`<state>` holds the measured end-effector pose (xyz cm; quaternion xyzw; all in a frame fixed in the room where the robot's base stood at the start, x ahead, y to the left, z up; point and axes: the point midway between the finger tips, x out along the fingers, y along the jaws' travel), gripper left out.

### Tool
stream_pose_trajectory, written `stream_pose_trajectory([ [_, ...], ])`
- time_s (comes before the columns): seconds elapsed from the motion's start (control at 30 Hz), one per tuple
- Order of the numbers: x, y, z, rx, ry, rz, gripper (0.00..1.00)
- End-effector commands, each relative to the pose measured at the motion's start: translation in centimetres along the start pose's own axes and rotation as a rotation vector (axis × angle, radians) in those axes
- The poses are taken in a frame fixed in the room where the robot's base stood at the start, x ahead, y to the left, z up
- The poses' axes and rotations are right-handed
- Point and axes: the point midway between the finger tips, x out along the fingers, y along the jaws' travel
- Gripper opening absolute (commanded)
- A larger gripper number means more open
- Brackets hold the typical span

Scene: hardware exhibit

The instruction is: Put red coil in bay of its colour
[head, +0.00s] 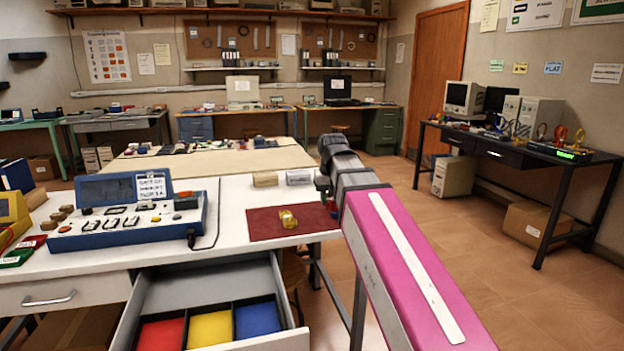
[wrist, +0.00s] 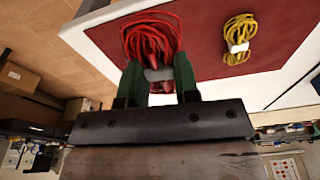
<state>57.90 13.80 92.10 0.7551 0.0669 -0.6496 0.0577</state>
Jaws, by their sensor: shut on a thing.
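The red coil (wrist: 152,38) is a bundle of red cable with a grey band, between the green fingers of my gripper (wrist: 157,70) in the wrist view. My gripper is shut on it. In the head view my gripper (head: 323,186) is at the right end of the white table, and the coil is mostly hidden by my arm. The open drawer (head: 276,284) at the table front has a red bay (head: 161,334), a yellow bay (head: 211,328) and a blue bay (head: 257,319) side by side. All three look empty.
A yellow coil (head: 288,219) lies on a dark red mat (head: 262,226) left of my gripper. A blue console (head: 125,225) with a cable stands further left.

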Motion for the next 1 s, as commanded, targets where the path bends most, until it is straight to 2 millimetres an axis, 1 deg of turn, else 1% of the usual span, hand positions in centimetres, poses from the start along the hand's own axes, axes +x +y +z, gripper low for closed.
stream_pose_trajectory([
  [0.03,0.2,1.7,0.9,0.022,0.0,0.003,0.06],
  [0.2,0.6,6.5,3.1,0.085,0.0,0.013,0.06],
  [0.3,0.8,8.9,4.3,0.117,0.0,0.018,0.06],
  [0.4,1.0,10.7,5.3,0.143,0.0,0.022,0.06],
  [0.5,1.1,12.0,6.0,0.162,0.0,0.024,0.06],
  [0.63,1.1,12.8,6.4,0.173,0.0,0.026,0.06],
  [1.0,1.1,12.9,6.5,0.175,0.0,0.026,0.06],
])
